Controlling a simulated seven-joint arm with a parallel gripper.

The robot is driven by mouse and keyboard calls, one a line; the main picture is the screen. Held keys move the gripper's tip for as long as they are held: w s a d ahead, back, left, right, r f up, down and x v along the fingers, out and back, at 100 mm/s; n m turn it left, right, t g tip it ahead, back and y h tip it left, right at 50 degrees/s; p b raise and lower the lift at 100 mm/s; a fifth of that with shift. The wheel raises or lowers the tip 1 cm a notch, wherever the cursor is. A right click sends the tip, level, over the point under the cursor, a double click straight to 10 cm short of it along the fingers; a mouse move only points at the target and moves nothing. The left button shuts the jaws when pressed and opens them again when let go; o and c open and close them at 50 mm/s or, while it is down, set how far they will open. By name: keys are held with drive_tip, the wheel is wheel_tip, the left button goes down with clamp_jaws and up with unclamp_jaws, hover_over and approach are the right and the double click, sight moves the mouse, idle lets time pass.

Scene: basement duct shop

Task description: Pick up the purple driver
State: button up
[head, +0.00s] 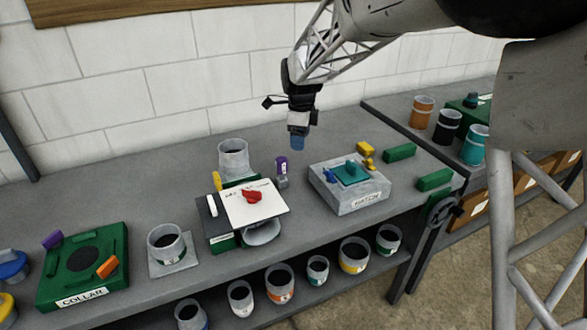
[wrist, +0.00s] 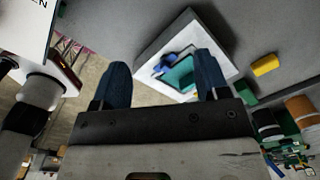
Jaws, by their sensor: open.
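The purple driver (head: 282,166) stands upright on the grey bench in the head view, with a purple upper part and a grey lower part. It is between the white board and the HATCH box. My gripper (head: 297,142) hangs above the bench, pointing down, a little above and right of the driver in the picture, apart from it. In the wrist view my gripper (wrist: 161,80) shows two blue fingertips spread apart with nothing between them. I cannot make out the driver in the wrist view.
The grey HATCH box (head: 350,197) with a teal piece stands right of the driver. A white board (head: 255,204) with a red piece lies left, before a grey pot (head: 233,158). Green blocks (head: 399,153) and yellow pieces (head: 365,150) lie further right. Bench surface around the driver's right is clear.

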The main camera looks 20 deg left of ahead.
drive_tip(key=m, duration=0.2)
hover_over(282, 159)
drive_tip(key=f, duration=0.3)
drive_tip(key=shift+w+a+f, duration=0.15)
drive_tip(key=shift+a, duration=0.15)
drive_tip(key=shift+f, duration=0.1)
drive_tip(key=shift+d+f, duration=0.1)
drive_tip(key=shift+f, duration=1.15)
drive_tip(key=shift+d+f, duration=0.15)
drive_tip(key=shift+f, duration=2.45)
clamp_jaws()
